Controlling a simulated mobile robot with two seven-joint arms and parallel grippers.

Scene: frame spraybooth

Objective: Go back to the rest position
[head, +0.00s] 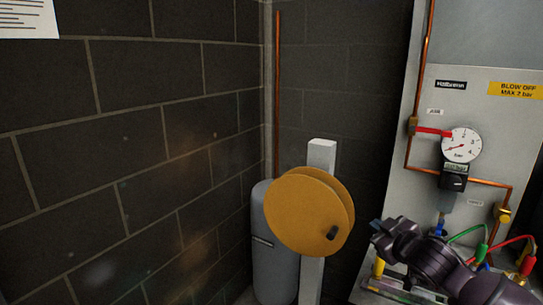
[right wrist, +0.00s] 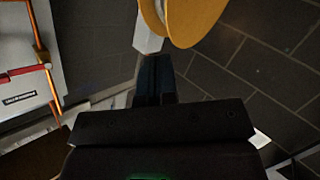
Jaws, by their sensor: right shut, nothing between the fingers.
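My right arm comes in from the lower right corner of the head view, in front of the grey panel. My right gripper (head: 380,232) is at the left end of that arm, to the right of and below the yellow reel. In the right wrist view the gripper's dark fingers (right wrist: 154,76) are together with nothing between them. They point toward a pale post below the yellow reel. My left gripper is in neither view.
A yellow reel (head: 300,212) on a white post (head: 322,155) stands beside a grey cylinder (head: 272,275) in the brick corner. The grey panel (head: 470,95) carries a pressure gauge (head: 461,145) and copper pipe. Green (head: 468,234) and red hoses lie close behind my right arm.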

